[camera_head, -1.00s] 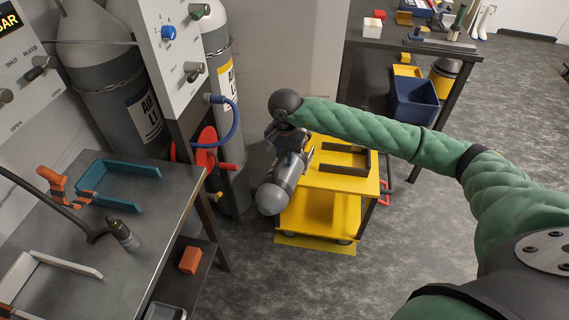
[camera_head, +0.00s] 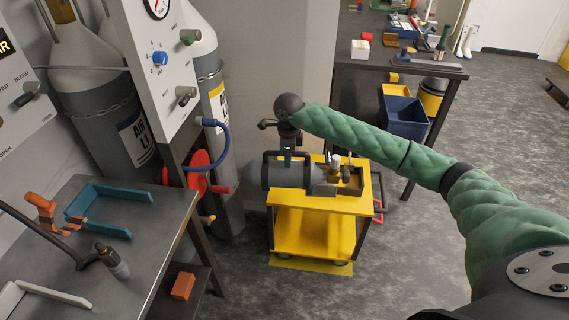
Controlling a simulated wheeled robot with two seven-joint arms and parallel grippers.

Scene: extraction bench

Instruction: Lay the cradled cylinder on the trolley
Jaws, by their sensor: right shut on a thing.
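The grey cylinder (camera_head: 257,174) lies roughly level, with its rounded end to the left and its brass-and-grey valve end (camera_head: 336,163) to the right. A dark frame is around its middle. My right gripper (camera_head: 288,148) is above that middle, shut on the cylinder's dark frame; the fingertips are hard to make out. The yellow trolley (camera_head: 312,232) stands below, and the cylinder's left end sticks out past its left edge. A dark open holder (camera_head: 352,187) on the trolley top is partly hidden behind the valve end. I cannot tell whether the cylinder touches the trolley. My left gripper is not in view.
A metal bench (camera_head: 150,235) at left carries a blue bracket (camera_head: 105,215) and an orange-handled tool (camera_head: 45,210). A red wheel (camera_head: 198,172) and gas cylinders (camera_head: 118,125) stand left of the trolley. A dark table with a blue bin (camera_head: 405,125) is behind right. The floor in front is clear.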

